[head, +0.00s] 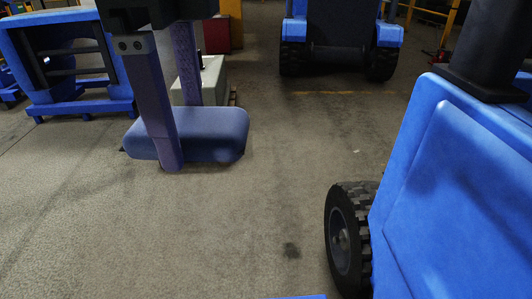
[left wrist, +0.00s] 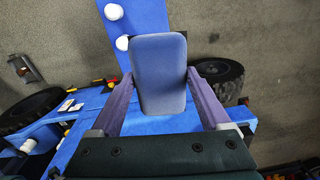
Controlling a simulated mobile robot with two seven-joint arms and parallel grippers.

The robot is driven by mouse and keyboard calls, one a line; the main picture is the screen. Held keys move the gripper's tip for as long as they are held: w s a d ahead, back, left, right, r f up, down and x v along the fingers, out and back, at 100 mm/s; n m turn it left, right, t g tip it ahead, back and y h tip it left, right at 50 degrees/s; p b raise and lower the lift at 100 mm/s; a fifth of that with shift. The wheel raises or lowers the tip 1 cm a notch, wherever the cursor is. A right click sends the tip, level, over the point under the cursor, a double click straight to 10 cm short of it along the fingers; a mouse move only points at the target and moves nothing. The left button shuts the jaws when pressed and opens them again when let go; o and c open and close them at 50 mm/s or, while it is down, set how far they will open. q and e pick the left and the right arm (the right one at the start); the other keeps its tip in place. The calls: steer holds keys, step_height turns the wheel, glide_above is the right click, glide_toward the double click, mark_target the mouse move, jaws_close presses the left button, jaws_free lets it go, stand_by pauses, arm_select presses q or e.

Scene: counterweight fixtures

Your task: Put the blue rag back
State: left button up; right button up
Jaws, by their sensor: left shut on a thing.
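The blue rag (head: 200,132) is a thick, rounded blue-violet pad in the head view. My left gripper (head: 182,135) is shut on it, with one long finger in front of it and the other behind. The far fingertip is hidden by the rag. The left wrist view shows the rag (left wrist: 158,72) between the two violet fingers, reaching out past their tips. The rag appears held above the floor. My right gripper is not in view.
A blue frame (head: 30,50) with dark bars stands at the left. A pale grey block (head: 211,78) is behind the rag. A blue wheeled machine (head: 297,30) stands at the back, and another blue body (head: 440,190) with a black tyre is close on the right. The middle floor is clear.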

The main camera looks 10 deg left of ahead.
arm_select(q)
steer(key=d+f+m+b, duration=0.1)
steer(key=f+m+b, duration=0.4)
steer(key=f, duration=1)
steer(key=d+f+m+b, duration=0.1)
steer(key=f+m+b, duration=0.5)
steer(key=f+b, duration=0.6)
steer(key=s+d+f+m+b, duration=0.1)
steer(key=f+m+b, duration=0.4)
steer(key=f, duration=1.3)
steer(key=shift+d+f+m+b, duration=0.15)
steer(key=shift+m+b, duration=0.25)
steer(key=shift+b, duration=1.7)
steer(key=shift+f+b, duration=1.3)
steer(key=shift+f, duration=0.95)
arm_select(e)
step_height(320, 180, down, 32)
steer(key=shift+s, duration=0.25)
arm_select(q)
steer(key=shift+w+f, duration=0.1)
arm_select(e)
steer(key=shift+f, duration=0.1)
arm_select(q)
steer(key=shift+f, duration=0.1)
steer(key=o, duration=1)
